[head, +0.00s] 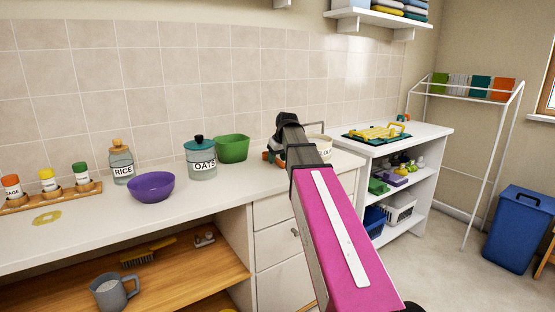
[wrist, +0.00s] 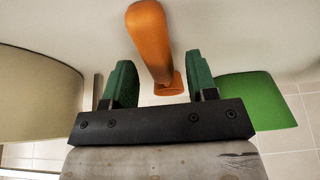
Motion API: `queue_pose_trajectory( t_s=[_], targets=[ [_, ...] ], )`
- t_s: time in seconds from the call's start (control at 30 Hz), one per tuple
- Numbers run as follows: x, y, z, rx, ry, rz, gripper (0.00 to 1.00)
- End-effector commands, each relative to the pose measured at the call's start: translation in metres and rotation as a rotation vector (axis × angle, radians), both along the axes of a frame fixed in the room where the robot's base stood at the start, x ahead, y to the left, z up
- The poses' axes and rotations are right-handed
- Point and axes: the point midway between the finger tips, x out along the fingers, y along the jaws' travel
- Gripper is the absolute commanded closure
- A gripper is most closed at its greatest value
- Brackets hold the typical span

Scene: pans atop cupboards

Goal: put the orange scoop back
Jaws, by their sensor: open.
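The orange scoop (wrist: 148,35) lies on the counter, its near part between my two green fingers in the wrist view. A bit of orange (head: 267,157) also shows beside my gripper (head: 275,148) in the head view. My gripper (wrist: 160,75) is open, with a gap on each side of the scoop. My arm hides most of the scoop in the head view. A cream flour canister (head: 322,150) stands just right of my gripper, partly behind my arm; a cream rounded side (wrist: 35,95) shows at left in the wrist view.
A green bowl (head: 232,149) stands close left of my gripper. Further left are the oats jar (head: 201,168), purple bowl (head: 151,187), rice jar (head: 121,166) and spice rack (head: 50,195).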

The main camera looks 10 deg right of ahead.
Motion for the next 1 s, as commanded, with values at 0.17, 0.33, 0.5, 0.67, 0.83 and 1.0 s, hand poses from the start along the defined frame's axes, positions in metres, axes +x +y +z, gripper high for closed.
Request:
queue_pose_trajectory(
  t_s=[0.17, 0.33, 0.5, 0.67, 0.83, 1.0],
  targets=[
    [-0.007, -0.003, 0.019, 0.0, -0.001, 0.0, 0.48],
    [-0.018, -0.008, 0.046, 0.0, -0.002, -0.001, 0.48],
    [-0.027, -0.012, 0.074, 0.0, -0.002, -0.001, 0.48],
    [-0.035, -0.015, 0.094, 0.001, -0.002, 0.0, 0.48],
    [-0.039, -0.016, 0.106, 0.0, 0.0, 0.0, 0.48],
    [-0.041, -0.017, 0.11, 0.0, 0.0, 0.0, 0.48]
  ],
)
